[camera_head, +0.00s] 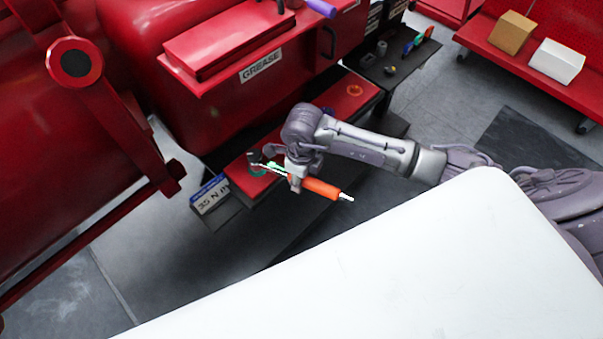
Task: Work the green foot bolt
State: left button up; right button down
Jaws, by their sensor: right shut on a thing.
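My right gripper (293,178) is shut on a wrench-like tool with an orange handle (320,188). The handle points down to the right and the dark tool head (255,158) points to the left. The green foot bolt (257,172) shows as a small green patch on the red foot plate (242,178). The tool head is over or right beside this green patch; I cannot tell whether it is seated on the bolt. The gripper's fingers hide part of the tool. My left gripper is not in view.
A "35 N m" sign (210,196) stands left of the foot plate. An orange ring (355,91) sits on the plate's far end. The red machine body with a "GREASE" label (260,66) rises close behind. A red shelf (555,73) with two boxes is at the upper right.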

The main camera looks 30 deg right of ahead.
jog(key=shift+s+a, duration=0.1)
jog(key=shift+a, duration=0.05)
dwell(0.3)
jog(key=shift+s+a+m+p, duration=0.45)
jog(key=shift+a+m, duration=0.3)
jog(key=shift+m, duration=0.15)
jog(key=shift+r, duration=0.2)
jog(key=shift+r+p, duration=1.95)
jog(key=shift+r, duration=0.4)
